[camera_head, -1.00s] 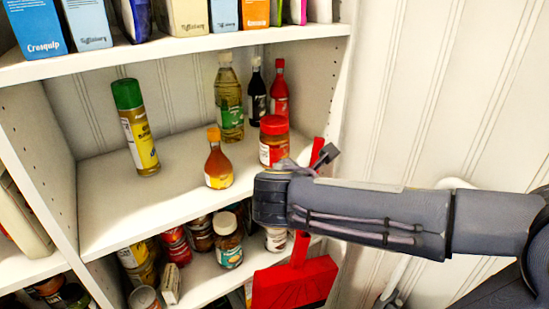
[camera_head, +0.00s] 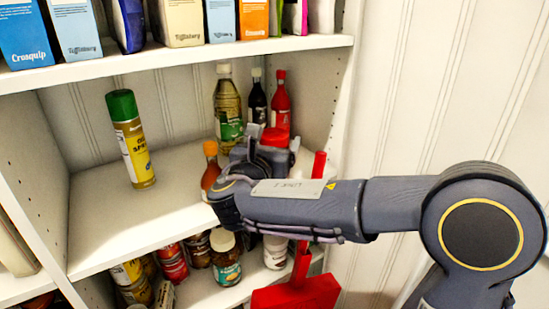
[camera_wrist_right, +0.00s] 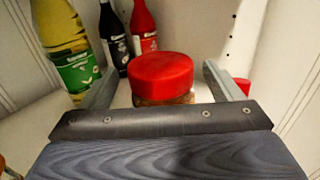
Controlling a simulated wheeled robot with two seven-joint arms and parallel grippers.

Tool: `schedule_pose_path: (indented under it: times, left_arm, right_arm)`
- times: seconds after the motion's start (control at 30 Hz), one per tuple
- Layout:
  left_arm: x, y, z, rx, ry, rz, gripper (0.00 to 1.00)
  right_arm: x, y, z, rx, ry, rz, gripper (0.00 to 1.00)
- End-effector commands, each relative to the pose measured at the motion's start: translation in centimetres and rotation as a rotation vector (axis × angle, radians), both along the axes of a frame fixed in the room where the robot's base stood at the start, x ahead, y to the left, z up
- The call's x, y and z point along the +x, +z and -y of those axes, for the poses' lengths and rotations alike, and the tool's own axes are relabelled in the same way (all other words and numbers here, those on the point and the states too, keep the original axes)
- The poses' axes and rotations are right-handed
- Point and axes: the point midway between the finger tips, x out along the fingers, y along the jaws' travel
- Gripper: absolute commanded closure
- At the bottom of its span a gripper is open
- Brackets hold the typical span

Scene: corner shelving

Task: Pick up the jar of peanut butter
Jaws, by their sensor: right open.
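The peanut butter jar has a red lid (camera_wrist_right: 161,76) and stands upright on the middle shelf. In the head view only the top of the jar (camera_head: 274,137) shows, behind my right gripper (camera_head: 262,150). In the right wrist view my right gripper (camera_wrist_right: 165,85) is open, with one finger on each side of the jar. The jar's lower part is hidden by the gripper body. I cannot tell whether the fingers touch it. My left gripper is not in view.
An oil bottle (camera_head: 227,105), a dark bottle (camera_head: 256,100) and a red bottle (camera_head: 281,103) stand behind the jar. An orange-capped bottle (camera_head: 210,168) is close left of my gripper. A spray can (camera_head: 131,140) stands farther left. A red dustpan (camera_head: 297,294) is below right.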

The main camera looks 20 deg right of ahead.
Motion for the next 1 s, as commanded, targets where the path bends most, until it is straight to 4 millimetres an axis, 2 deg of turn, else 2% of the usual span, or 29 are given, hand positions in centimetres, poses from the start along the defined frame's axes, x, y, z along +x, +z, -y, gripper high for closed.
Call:
schedule_pose_path:
  times: [0.2,0.5,1.0]
  left_arm:
    - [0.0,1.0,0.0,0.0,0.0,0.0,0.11]
    - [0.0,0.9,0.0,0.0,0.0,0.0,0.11]
    - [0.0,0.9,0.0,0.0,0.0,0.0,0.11]
  right_arm:
    - [2.2,-0.2,2.1,0.001,-0.003,0.0,0.14]
    - [2.5,-0.3,2.3,0.002,0.0,0.001,0.16]
    - [2.5,-0.3,2.3,0.002,-0.001,0.001,0.81]
